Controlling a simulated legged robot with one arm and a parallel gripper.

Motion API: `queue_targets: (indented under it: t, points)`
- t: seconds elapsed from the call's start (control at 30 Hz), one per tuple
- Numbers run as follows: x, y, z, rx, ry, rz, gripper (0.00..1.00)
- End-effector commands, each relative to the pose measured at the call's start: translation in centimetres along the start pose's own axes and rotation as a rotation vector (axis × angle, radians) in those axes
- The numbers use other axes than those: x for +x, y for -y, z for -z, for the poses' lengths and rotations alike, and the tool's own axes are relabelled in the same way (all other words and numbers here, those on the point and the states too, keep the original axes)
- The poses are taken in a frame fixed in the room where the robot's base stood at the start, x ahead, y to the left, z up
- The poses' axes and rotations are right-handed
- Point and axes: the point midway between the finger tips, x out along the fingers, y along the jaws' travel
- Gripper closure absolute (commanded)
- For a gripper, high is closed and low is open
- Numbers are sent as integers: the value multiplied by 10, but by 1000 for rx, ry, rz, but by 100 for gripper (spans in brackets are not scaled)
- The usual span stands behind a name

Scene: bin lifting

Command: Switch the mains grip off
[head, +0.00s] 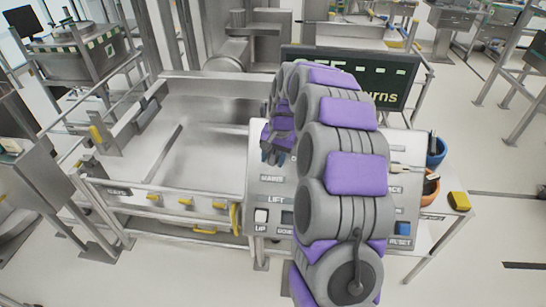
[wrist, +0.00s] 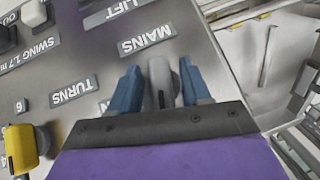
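The mains grip (wrist: 161,78) is a grey upright handle on the grey control panel (head: 262,188), beside the MAINS label, which reads upside down in the wrist view (wrist: 147,41). My gripper (wrist: 161,80) has blue fingers, one on each side of the grip. A narrow gap shows on the right side, so the fingers appear apart around it. In the head view my gripper (head: 276,148) is at the panel's upper left, just above the MAINS label. There my purple and grey arm hides the grip and much of the panel.
The panel carries a LIFT switch (head: 261,216) and a blue RESET button (head: 403,228). A yellow knob (wrist: 22,146) shows near the TURNS label. A steel bin frame (head: 150,184) stands left of the panel. A dark sign (head: 398,72) stands behind; a blue pot (head: 436,152) sits right.

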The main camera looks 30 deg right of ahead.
Motion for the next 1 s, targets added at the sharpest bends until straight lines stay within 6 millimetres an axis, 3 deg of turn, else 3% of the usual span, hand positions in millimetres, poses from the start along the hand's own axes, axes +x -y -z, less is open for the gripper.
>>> queue_targets:
  t: [0.37, 0.63, 1.0]
  points:
    - [0, 0, 0, 0, 0, 0, 89]
    - [-1, 1, 1, -15, -2, -17, 89]
    - [-1, 2, 2, -155, -3, -179, 89]
